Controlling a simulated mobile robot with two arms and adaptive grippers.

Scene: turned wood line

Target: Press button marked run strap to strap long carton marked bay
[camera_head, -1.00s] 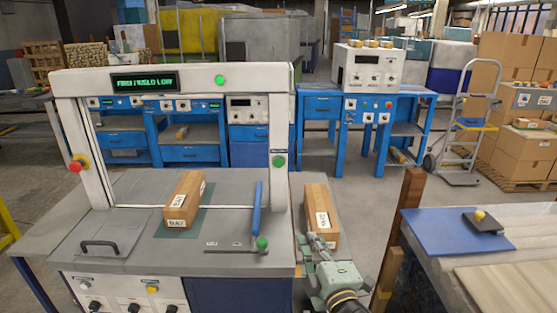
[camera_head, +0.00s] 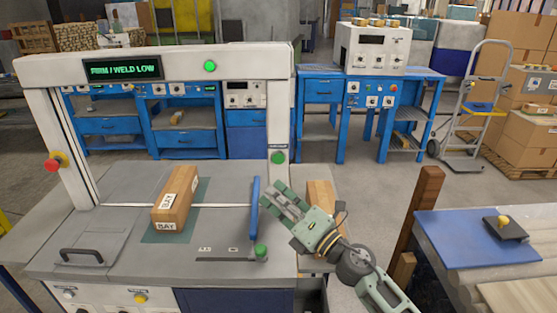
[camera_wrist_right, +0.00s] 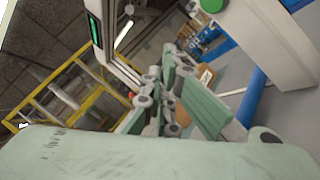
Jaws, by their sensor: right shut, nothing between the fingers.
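A long brown carton (camera_head: 172,212) marked BAY lies on the strapping machine's grey table, under its white arch (camera_head: 180,58). A pale strap line crosses the table at the carton. A round green button (camera_head: 278,158) sits on the arch's right post under a small label too small to read; in the right wrist view it shows at the top edge (camera_wrist_right: 212,4). My right gripper (camera_head: 272,198) is shut and empty, below and apart from this button, near the blue upright bar (camera_head: 255,208). Its fingers also show in the right wrist view (camera_wrist_right: 170,88). My left gripper is out of view.
A second carton (camera_head: 320,192) stands right of the table, partly hidden by my right gripper. The arch carries a display (camera_head: 123,69) reading FIRM / WELD LOW and a green round light (camera_head: 210,66). A red knob (camera_head: 51,165) juts from the left post. A blue mat (camera_head: 480,240) lies at right.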

